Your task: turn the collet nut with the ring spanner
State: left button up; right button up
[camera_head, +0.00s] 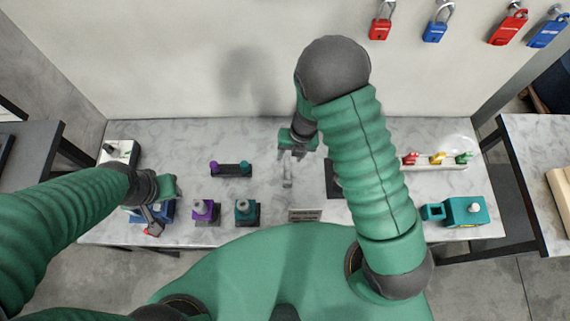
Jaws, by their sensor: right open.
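A small grey piece (288,174), perhaps the ring spanner, lies on the marble table just below my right gripper (296,154). The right gripper points down, open, with nothing visibly held; I cannot tell if it touches the piece. My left gripper (158,212) is over a blue object at the table's left side and hides part of it; its jaws are unclear. A purple block (203,212) and a teal block (245,214), each with a grey round top, stand in the front middle. I cannot tell which part is the collet nut.
A teal device (462,211) stands at right, below a white strip (435,166) with coloured pieces. My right arm hides part of the table. Padlocks hang on the back wall.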

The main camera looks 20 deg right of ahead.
aim_at(288, 162)
notch_tip(288, 162, down, 5)
jog(key=shift+w+d, duration=0.1)
jog(key=shift+d, duration=0.05)
jog(key=shift+f, duration=0.35)
jog(key=shift+a+f, duration=0.1)
jog(key=shift+a, duration=0.25)
jog(key=shift+w+a, duration=0.15)
jog(key=shift+a, duration=0.05)
jog(key=c, duration=0.6)
jog(key=shift+d, duration=0.15)
grip_shut()
jog(key=shift+d, duration=0.15)
